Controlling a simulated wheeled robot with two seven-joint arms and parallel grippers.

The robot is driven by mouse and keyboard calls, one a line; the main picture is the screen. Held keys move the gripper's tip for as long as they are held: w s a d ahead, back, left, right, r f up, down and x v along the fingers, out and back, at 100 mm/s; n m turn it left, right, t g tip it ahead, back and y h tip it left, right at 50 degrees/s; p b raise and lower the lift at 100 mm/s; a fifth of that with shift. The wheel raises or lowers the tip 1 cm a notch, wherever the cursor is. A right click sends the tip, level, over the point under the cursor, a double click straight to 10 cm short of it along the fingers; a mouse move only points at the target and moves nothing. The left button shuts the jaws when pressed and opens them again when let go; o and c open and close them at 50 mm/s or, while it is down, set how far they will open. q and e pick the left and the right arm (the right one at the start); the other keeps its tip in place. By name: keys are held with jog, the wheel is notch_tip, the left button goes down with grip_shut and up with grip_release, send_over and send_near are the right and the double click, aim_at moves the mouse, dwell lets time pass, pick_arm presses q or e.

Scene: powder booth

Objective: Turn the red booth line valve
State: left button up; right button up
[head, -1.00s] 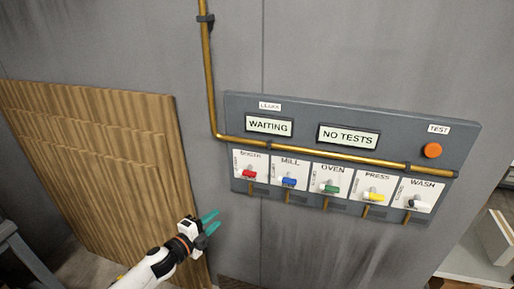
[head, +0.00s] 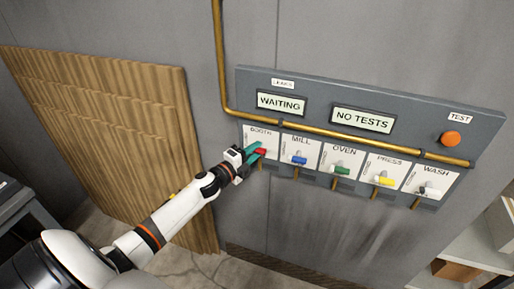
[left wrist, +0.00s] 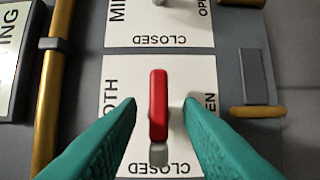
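The red booth line valve (head: 261,152) is the leftmost handle on the grey wall panel, on the white card marked BOOTH. In the left wrist view, its red handle (left wrist: 158,100) runs up and down the picture, with the word CLOSED below it and OPEN, partly hidden, to the right. My left gripper (head: 256,152) is at the valve. In the left wrist view, the teal fingers (left wrist: 160,112) are open on either side of the handle, with a gap on both sides. My right gripper is not in view.
Blue (head: 299,160), green (head: 340,170), yellow (head: 383,181) and white (head: 428,190) valves sit in a row to the right. A brass pipe (head: 350,137) runs just above them. Displays read WAITING (head: 281,103) and NO TESTS (head: 363,119). An orange TEST button (head: 451,138) is at upper right.

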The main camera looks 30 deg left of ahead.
pick_arm(q)
jog(key=shift+w+d, duration=0.15)
jog(key=shift+w, duration=0.65)
jog(key=shift+c, duration=0.2)
grip_shut()
